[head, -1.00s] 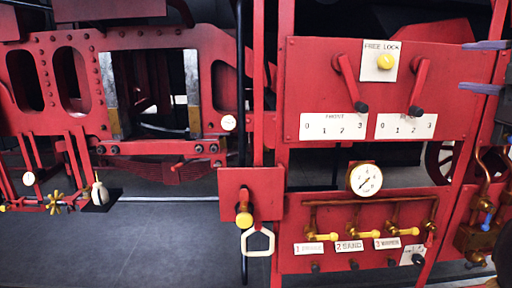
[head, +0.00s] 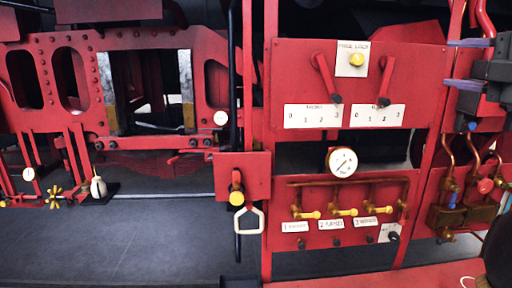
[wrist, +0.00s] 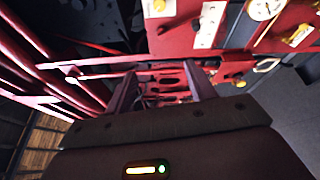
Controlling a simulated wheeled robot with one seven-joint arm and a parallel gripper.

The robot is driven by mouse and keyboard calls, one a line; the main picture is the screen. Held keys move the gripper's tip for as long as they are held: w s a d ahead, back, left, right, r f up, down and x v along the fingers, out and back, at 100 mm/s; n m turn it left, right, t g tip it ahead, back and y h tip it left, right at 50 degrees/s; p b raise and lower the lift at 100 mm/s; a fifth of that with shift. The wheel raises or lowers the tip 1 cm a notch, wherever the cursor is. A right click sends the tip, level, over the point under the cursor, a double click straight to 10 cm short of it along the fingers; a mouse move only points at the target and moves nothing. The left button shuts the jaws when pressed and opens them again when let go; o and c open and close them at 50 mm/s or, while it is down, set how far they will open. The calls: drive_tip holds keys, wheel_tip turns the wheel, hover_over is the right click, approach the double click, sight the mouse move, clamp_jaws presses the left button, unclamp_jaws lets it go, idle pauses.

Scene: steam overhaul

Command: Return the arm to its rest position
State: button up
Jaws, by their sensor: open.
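My gripper (head: 452,64) is at the upper right of the head view, with its two purple-grey fingers pointing left beside the red control panel's right edge. The fingers are spread apart with nothing between them. In the wrist view my gripper (wrist: 160,82) is also open and empty, with red framework beyond the fingertips. I cannot judge its distance from the panel. Most of my arm is outside the head view.
The upper red panel (head: 420,80) carries two red levers and a yellow button (head: 356,59). Below are a round gauge (head: 341,161) and yellow-handled valves (head: 344,212). Copper pipes (head: 447,165) stand below my gripper. A hexagonal ring handle (head: 249,220) hangs left.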

drive_tip(key=w+f+m+t+h, duration=0.5)
drive_tip(key=w+f+m+h, duration=0.45)
drive_tip(key=m, duration=0.55)
drive_tip(key=w+a+f+m+g+h, duration=0.1)
drive_tip(key=w+a+f+m+g, duration=0.2)
drive_tip(key=f, duration=0.7)
drive_tip(key=a+f+m+g, duration=0.3)
drive_tip(key=f+m, duration=0.1)
drive_tip(key=f, duration=0.5)
drive_tip(key=s+a+f+m+g+y+b, duration=0.1)
drive_tip(key=s+a+f+g, duration=0.3)
drive_tip(key=f, duration=0.5)
drive_tip(key=s+a+f+m+g+y, duration=0.1)
drive_tip(key=s+a+f+g, duration=0.1)
drive_tip(key=s+a+f, duration=0.35)
drive_tip(key=s+a+f+g+y, duration=0.1)
drive_tip(key=s+a+f+g, duration=0.5)
drive_tip(key=s+f, duration=0.8)
drive_tip(key=a, duration=0.3)
drive_tip(key=shift+s+a+m+g, duration=0.15)
drive_tip(key=shift+s+m+g, duration=0.15)
